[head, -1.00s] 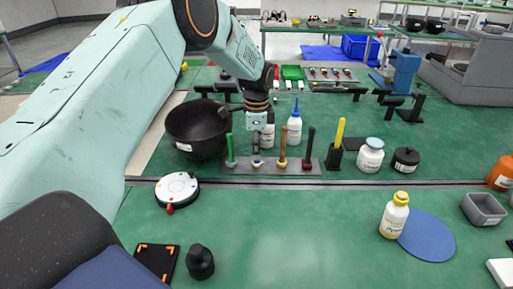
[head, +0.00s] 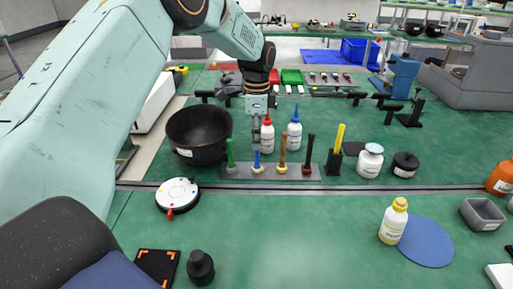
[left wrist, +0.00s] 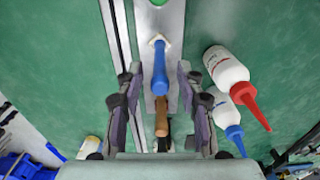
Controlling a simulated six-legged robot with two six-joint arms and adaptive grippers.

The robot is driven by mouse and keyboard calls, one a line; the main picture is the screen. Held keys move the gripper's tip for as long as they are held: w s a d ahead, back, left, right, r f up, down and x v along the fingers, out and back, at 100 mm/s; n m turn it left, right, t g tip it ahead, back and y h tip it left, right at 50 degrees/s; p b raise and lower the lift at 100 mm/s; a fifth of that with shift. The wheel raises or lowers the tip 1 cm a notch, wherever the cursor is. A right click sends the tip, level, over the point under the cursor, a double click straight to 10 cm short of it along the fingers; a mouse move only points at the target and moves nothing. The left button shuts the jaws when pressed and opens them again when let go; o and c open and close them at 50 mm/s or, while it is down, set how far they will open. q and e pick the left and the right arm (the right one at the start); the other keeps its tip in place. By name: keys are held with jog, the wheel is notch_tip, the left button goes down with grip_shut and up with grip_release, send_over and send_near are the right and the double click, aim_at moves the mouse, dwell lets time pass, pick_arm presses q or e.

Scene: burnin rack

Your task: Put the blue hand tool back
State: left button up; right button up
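The blue hand tool (head: 257,161) stands upright in the grey tool rack (head: 310,173), between a green-handled tool (head: 230,152) and a wooden-handled tool (head: 283,152). A dark-handled tool (head: 308,152) stands at the rack's right end. My left gripper (head: 256,143) hangs just above the blue tool and points down. In the left wrist view its two fingers (left wrist: 161,85) are spread apart. The blue handle (left wrist: 160,72) shows in the gap between them, with no finger visibly touching it. My right gripper is not in view.
A black bowl (head: 198,135) stands left of the rack. A red-capped bottle (head: 267,135) and a blue-capped bottle (head: 294,132) stand close behind it. A yellow-handled tool (head: 338,140) in a black holder stands to the right.

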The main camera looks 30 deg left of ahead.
pick_arm(q)
notch_tip(320, 180, up, 6)
jog(key=shift+f+p, duration=0.1)
jog(key=shift+p, duration=0.2)
dwell(0.4)
